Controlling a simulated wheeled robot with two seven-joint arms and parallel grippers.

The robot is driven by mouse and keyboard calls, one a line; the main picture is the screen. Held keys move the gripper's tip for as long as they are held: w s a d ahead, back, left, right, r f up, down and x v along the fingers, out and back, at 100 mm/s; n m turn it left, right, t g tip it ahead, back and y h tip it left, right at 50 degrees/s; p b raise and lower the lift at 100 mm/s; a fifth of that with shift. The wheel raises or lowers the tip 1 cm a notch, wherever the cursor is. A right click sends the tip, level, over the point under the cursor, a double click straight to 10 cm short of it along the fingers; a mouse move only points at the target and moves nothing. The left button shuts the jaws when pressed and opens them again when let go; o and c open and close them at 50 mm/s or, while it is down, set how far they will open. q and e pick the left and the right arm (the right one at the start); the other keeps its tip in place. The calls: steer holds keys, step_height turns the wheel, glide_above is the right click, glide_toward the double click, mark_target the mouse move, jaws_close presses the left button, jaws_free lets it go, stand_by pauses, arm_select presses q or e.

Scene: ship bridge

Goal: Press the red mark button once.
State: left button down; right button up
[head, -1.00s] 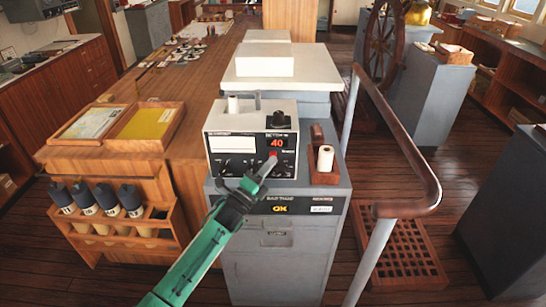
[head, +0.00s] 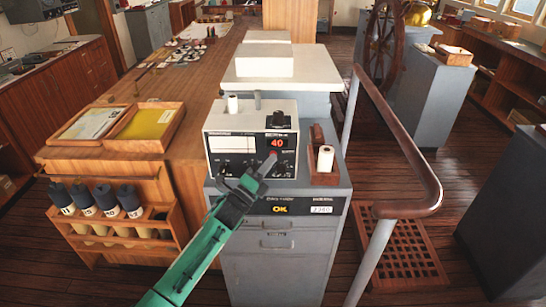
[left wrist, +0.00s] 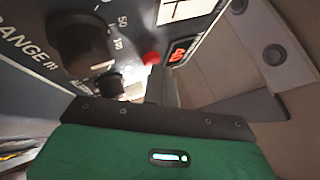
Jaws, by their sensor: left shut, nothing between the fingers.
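The red mark button (left wrist: 150,58) shows in the left wrist view on the dark front panel of the instrument box, beside the red-lit display (left wrist: 180,50). In the head view the box (head: 224,115) stands on the grey cabinet, its display (head: 277,142) reading 40. My left gripper (head: 268,163) is shut and empty, its tip at the panel just below the display, largely covering the button there. In the left wrist view the fingertips (left wrist: 162,84) sit close to the button; I cannot tell whether they touch. A thin dark vertical line crosses the white chart window (head: 230,144). My right gripper is out of view.
Knobs (left wrist: 82,42) flank the button. A wooden holder with a white roll (head: 325,160) stands right of the box. A handrail (head: 405,150) runs further right. Trays (head: 150,125) and a rack of dark-capped bottles (head: 107,200) are on the left.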

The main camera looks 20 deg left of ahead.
arm_select(q)
steer(key=shift+s, duration=0.15)
steer(key=shift+s+d, duration=0.2)
steer(key=shift+s, duration=0.55)
steer(key=shift+s+d+p, duration=0.25)
steer(key=shift+s+p, duration=0.05)
steer(key=shift+s, duration=0.5)
steer(key=shift+s+d+p, duration=0.2)
steer(key=shift+s+p, duration=0.05)
steer(key=shift+s, duration=0.55)
steer(key=shift+s+d+p, duration=0.25)
steer(key=shift+s+p, duration=0.05)
steer(key=shift+s, duration=0.5)
